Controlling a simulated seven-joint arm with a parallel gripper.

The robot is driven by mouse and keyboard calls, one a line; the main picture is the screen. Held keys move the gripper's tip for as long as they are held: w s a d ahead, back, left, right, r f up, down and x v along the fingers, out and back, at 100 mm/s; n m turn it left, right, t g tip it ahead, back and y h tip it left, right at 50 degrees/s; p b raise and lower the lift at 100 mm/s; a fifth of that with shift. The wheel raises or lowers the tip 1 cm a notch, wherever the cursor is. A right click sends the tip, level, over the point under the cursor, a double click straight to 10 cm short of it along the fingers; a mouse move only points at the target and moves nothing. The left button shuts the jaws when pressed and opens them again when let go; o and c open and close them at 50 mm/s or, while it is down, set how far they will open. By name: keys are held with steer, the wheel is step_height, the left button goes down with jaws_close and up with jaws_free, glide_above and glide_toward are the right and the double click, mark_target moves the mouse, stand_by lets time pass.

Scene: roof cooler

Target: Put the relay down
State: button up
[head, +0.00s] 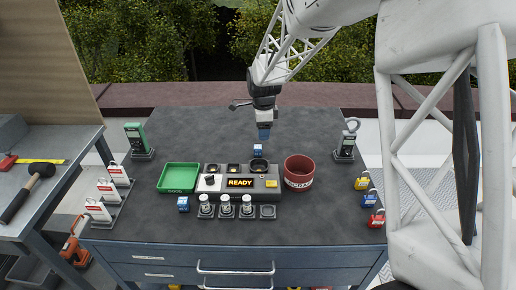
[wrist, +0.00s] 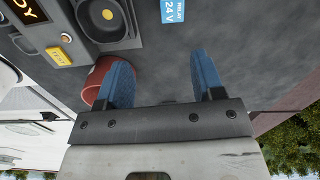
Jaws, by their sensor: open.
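A small blue relay (head: 258,149) stands on the dark table top just behind the test panel. In the wrist view the relay (wrist: 172,10), labelled RELAY 24 V, shows at the top edge, partly cut off. My gripper (head: 264,134) is above and slightly behind it in the head view. In the wrist view my gripper (wrist: 160,60) has its two blue fingers spread apart with nothing between them, and the relay lies beyond the fingertips, apart from them. A second blue block (head: 183,204) sits at the front left of the panel.
The panel (head: 209,183) shows READY and has sockets along its back. A green tray (head: 179,178) is left of it and a red bin (head: 299,172) right. Small glass parts stand in front. Meters stand at both sides, padlocks at right. The table's back is clear.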

mark_target(258, 147)
steer(key=shift+w+a+f+m, duration=0.25)
steer(key=shift+w+a+f, duration=0.2)
steer(key=shift+w+f, duration=0.15)
steer(key=shift+w+a+f+m, duration=0.25)
steer(key=shift+w+a+f, duration=0.2)
steer(key=shift+f, duration=0.15)
steer(key=shift+f, duration=0.1)
steer(key=shift+f, duration=1.25)
steer(key=shift+s+f, duration=0.1)
steer(key=shift+f, duration=2.45)
steer(key=shift+c, duration=0.2)
steer(key=c, duration=1)
steer(key=shift+c, duration=0.2)
